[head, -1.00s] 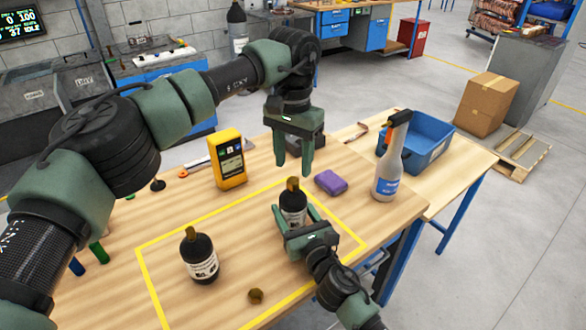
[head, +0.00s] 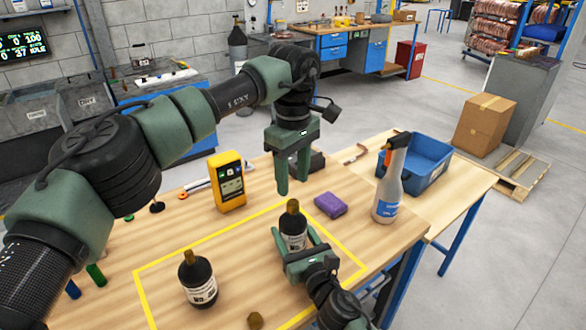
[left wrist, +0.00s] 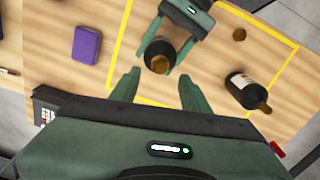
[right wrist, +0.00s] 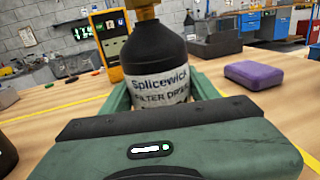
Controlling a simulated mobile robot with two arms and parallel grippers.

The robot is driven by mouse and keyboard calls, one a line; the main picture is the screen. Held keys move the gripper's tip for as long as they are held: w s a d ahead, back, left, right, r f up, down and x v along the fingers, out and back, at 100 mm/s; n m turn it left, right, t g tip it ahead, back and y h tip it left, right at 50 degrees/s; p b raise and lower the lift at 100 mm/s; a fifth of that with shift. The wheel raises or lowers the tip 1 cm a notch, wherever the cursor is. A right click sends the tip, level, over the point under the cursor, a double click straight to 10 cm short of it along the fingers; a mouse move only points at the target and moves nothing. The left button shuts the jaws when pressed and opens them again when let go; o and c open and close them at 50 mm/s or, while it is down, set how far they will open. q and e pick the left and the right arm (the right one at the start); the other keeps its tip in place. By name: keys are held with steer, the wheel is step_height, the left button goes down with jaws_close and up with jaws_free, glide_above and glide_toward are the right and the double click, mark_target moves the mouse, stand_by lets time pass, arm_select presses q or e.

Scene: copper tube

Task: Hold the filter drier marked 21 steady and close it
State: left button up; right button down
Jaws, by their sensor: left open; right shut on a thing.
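A black filter drier (head: 294,232) with a white label stands upright on the table inside the yellow outline. A brass piece (head: 293,206) sits on its top; its tightness cannot be told. My right gripper (head: 296,243) is shut around the drier's body. The left wrist view shows the hexagonal brass top (left wrist: 159,64) just beyond and between the fingertips.
A second black bottle (head: 198,280) with a brass top stands at front left. A loose brass cap (head: 255,320) lies near it. A yellow meter (head: 228,182), purple block (head: 330,204), spray bottle (head: 390,180) and blue bin (head: 428,160) stand around. The right table part is mostly clear.

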mark_target(293, 202)
arm_select(q)
steer(key=n, duration=0.4)
steer(key=shift+r+n, duration=0.25)
steer(key=shift+n, duration=0.15)
steer(key=n, duration=0.4)
steer(key=shift+r+n, duration=0.2)
steer(key=shift+n, duration=0.1)
steer(key=n, duration=0.4)
steer(key=shift+r, duration=0.25)
steer(key=n, duration=0.6)
steer(key=shift+r+n, duration=0.25)
steer(key=shift+n, duration=0.15)
steer(key=shift+f, duration=0.1)
steer(key=shift+f, duration=3.9)
